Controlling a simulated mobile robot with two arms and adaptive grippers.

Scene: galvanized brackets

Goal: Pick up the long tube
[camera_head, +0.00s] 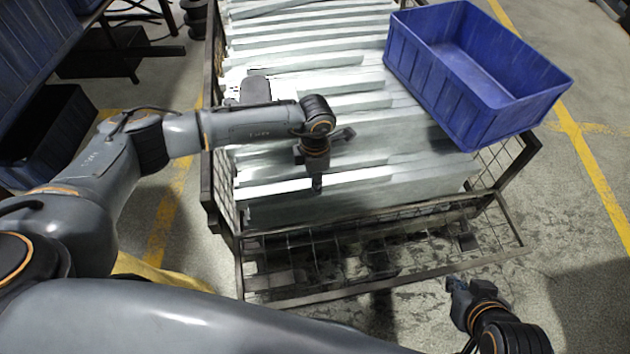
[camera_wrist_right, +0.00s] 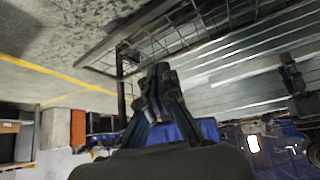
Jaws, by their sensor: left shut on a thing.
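Long pale galvanized pieces (camera_head: 290,215) lie side by side in a wire-mesh crate (camera_head: 232,240); a single long tube is hard to tell apart from them. My left gripper (camera_head: 317,185) points down at the front pieces and is shut on one long galvanized piece (camera_head: 365,177). Its fingertips are small and partly hidden here. The left gripper also shows at the right edge of the right wrist view (camera_wrist_right: 291,75). My right gripper (camera_head: 455,285) is low at the front right, outside the crate, apart from the pieces. Its fingers (camera_wrist_right: 158,80) meet, with nothing seen between them.
A blue bin (camera_head: 470,115) sits on the right part of the load, tilted in the picture. The crate's front mesh panel (camera_head: 400,288) slopes outward. Yellow lines mark the floor (camera_head: 575,240), which is clear at right.

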